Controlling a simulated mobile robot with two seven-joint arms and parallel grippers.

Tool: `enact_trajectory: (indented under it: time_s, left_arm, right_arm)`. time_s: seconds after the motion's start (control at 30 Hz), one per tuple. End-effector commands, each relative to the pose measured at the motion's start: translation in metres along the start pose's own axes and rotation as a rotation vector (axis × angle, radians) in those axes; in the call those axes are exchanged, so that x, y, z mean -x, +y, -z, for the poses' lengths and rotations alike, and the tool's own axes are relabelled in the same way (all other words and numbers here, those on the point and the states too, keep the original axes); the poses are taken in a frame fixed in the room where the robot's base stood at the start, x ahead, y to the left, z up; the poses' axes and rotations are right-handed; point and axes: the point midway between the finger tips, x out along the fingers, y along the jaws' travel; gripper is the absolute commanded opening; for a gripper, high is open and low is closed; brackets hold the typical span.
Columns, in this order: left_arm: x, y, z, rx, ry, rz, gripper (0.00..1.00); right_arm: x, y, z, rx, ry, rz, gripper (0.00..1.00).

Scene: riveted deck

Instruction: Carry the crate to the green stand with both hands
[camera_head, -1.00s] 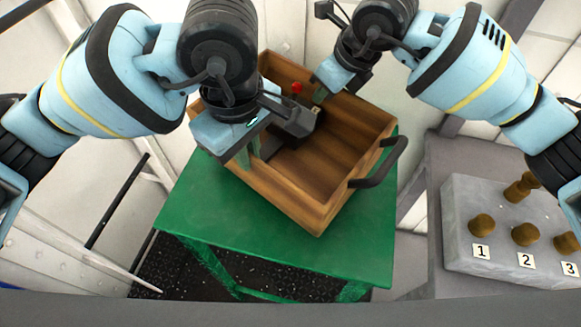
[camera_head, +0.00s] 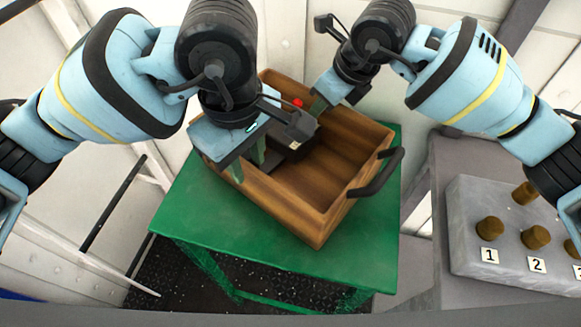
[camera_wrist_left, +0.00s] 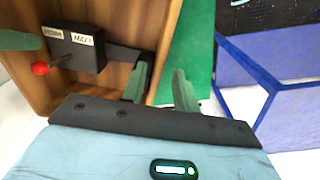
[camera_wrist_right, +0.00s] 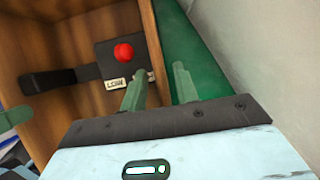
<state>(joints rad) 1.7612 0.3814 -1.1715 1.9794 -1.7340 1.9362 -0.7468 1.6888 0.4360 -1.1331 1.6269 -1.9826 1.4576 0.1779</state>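The brown wooden crate (camera_head: 310,217) sits on the top of the green stand (camera_head: 225,215), turned at an angle. A black handle (camera_head: 378,178) shows on its right side. Inside is a dark box with a label and a red knob (camera_head: 298,103); the box (camera_wrist_left: 75,48) also shows in the left wrist view. My left gripper (camera_head: 247,160) is open at the crate's near left wall, one finger on each side of the rim. My right gripper (camera_head: 318,106) is at the far wall; in the right wrist view its fingers (camera_wrist_right: 158,86) are apart astride the rim, open.
A grey bench at the right carries a block (camera_head: 470,220) with brown knobs and number labels. White wall panels stand behind the green stand. A blue frame (camera_wrist_left: 265,85) shows in the left wrist view. Bare green top lies in front of the crate.

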Motion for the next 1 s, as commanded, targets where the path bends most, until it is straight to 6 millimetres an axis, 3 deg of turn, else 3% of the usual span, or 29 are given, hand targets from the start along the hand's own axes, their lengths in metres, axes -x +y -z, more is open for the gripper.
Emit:
enact_trajectory:
  time_s: [0.3, 0.5, 0.7, 1.0]
  left_arm:
    - [0.063, 0.001, 0.0, 0.0, 0.002, -0.006, 0.3]
    - [0.094, 0.0, 0.0, 0.0, 0.003, -0.004, 0.3]
    - [0.107, 0.0, 0.0, -0.001, 0.001, -0.002, 0.3]
    - [0.109, 0.0, 0.0, -0.001, 0.001, -0.001, 0.3]
  right_arm:
    - [0.0, 0.0, 0.0, 0.0, 0.0, 0.0, 0.3]
    - [0.0, 0.0, 0.0, 0.0, 0.0, 0.0, 0.3]
    - [0.0, 0.0, 0.0, 0.0, 0.0, 0.0, 0.3]
    - [0.005, 0.0, 0.0, 0.0, -0.001, 0.0, 0.3]
